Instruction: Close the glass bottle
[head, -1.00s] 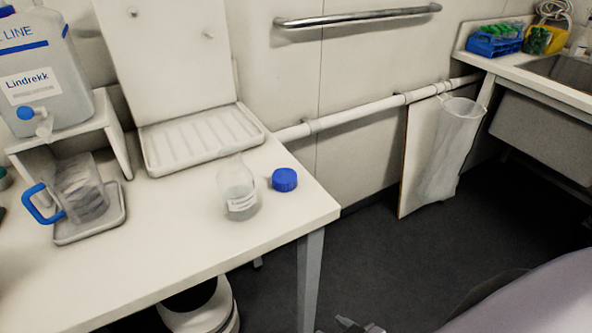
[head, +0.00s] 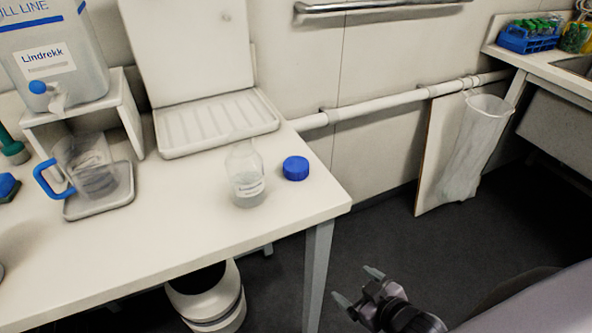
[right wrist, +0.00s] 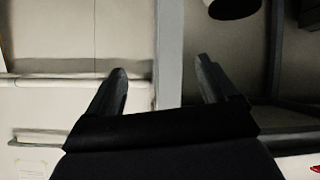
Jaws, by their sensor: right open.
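The glass bottle (head: 247,176) stands upright on the white table in the head view. It is clear, has a white label, and its neck shows no cap on it. The blue cap (head: 296,168) lies on the table just right of the bottle, apart from it. My right gripper (head: 358,285) is low at the bottom of the head view, to the right of the table's front leg and away from both. Its fingers are apart and empty; the right wrist view (right wrist: 163,85) also shows them spread with nothing between. My left gripper is out of view.
A jug with a blue handle (head: 86,168) stands on a small tray (head: 97,206) at left. A labelled container with a blue tap (head: 50,60) sits on a white stand (head: 134,125). A drain tray (head: 217,124) is behind the bottle. The table front is clear.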

